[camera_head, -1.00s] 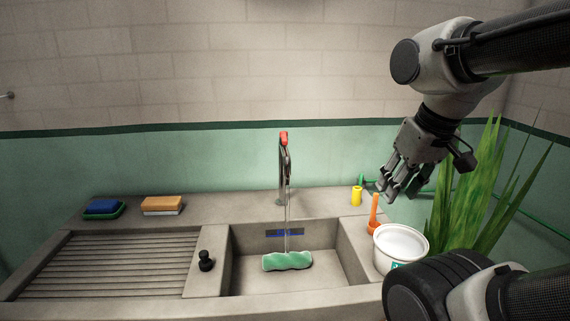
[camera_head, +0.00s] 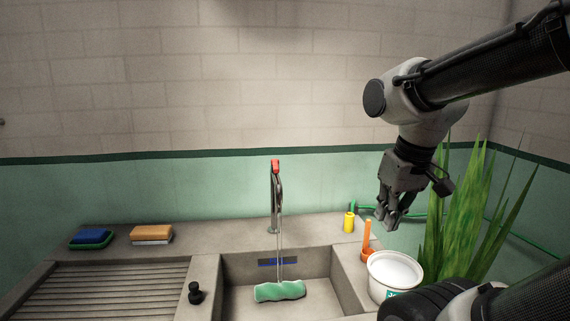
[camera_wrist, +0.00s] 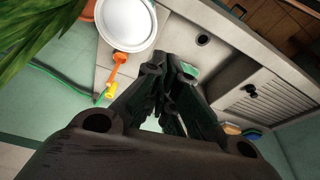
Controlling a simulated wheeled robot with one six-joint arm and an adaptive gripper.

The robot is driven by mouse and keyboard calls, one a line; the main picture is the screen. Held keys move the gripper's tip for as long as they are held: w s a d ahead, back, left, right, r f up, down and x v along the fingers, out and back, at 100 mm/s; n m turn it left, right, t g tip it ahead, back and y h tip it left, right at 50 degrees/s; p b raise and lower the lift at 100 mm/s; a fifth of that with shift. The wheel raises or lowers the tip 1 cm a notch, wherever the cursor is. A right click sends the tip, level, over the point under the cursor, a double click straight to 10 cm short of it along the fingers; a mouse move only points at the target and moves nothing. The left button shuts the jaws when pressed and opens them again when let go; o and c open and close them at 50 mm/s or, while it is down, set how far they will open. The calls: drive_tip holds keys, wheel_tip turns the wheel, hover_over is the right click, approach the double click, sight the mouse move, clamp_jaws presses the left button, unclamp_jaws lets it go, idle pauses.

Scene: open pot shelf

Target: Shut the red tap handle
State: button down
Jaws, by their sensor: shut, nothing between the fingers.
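The red tap handle (camera_head: 276,166) sits on top of a metal tap (camera_head: 277,208) behind the sink in the head view. A thin stream of water runs from the spout into the basin. My gripper (camera_head: 389,226) is to the right of the tap, above the counter's right end, shut and empty. It does not touch the tap. In the wrist view my fingers (camera_wrist: 168,85) are together over the sink area. I cannot make out the red handle in the wrist view.
A green cloth (camera_head: 279,291) lies in the basin. A white tub (camera_head: 394,272), an orange tool (camera_head: 367,240) and a yellow piece (camera_head: 348,222) stand right of the sink, with a tall plant (camera_head: 460,220) beyond. Sponges (camera_head: 152,234) lie at the left. The space left of my gripper is open.

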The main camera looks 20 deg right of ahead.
sight(276, 166)
drive_tip(key=w+r+m+g+y, duration=0.1)
drive_tip(key=w+r+m, duration=0.25)
drive_tip(key=w, duration=0.75)
drive_tip(key=w+r+m+g+y, duration=0.15)
drive_tip(key=w+m, duration=0.35)
drive_tip(key=w, duration=0.5)
drive_tip(key=w+a+r+m+y, duration=0.2)
drive_tip(key=w+r+m, duration=0.55)
drive_tip(key=m, duration=0.25)
drive_tip(key=a+f+m, duration=0.2)
drive_tip(key=a+f, duration=0.6)
drive_tip(key=f, duration=0.1)
drive_tip(key=shift+w+f, duration=0.2)
drive_tip(key=shift+t, duration=0.25)
